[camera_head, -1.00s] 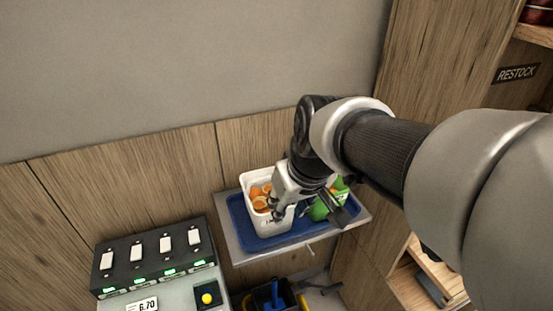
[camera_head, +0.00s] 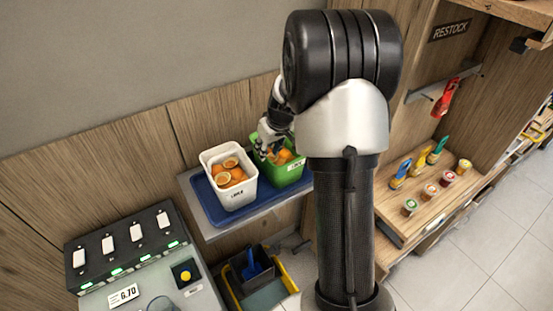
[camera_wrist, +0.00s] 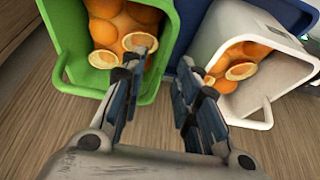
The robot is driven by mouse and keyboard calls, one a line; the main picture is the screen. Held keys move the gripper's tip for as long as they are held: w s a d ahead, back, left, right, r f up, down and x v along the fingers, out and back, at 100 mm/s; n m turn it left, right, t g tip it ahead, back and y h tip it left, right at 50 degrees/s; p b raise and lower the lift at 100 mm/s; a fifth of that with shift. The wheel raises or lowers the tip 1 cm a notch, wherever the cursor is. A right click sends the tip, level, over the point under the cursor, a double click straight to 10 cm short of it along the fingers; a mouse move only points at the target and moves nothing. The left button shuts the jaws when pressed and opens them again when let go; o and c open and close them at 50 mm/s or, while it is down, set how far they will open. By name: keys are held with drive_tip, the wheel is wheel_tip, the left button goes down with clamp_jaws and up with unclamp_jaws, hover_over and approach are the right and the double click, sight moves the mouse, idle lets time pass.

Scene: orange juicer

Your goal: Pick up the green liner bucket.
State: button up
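The green liner bucket (camera_head: 291,172) stands on the right of a blue tray (camera_head: 205,197) and holds oranges, some cut. The wrist view shows it at left (camera_wrist: 72,48). My gripper (camera_head: 270,137) is at the bucket's back left rim in the head view, partly hidden by my arm. In the wrist view my gripper (camera_wrist: 163,56) has its fingers apart with nothing clamped. The left finger overlaps the bucket's opening and the right finger lies outside it, so the near side wall appears between them. Contact cannot be told.
A white bucket (camera_head: 238,194) of oranges stands close beside the green one, and the right finger is near it in the wrist view. The wooden wall (camera_head: 213,110) is right behind the tray.

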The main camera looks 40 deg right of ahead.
sight(263, 165)
drive_tip(key=b+x, duration=0.1)
drive_tip(key=x, duration=0.8)
drive_tip(key=shift+f, duration=0.1)
clamp_jaws()
idle(0.6)
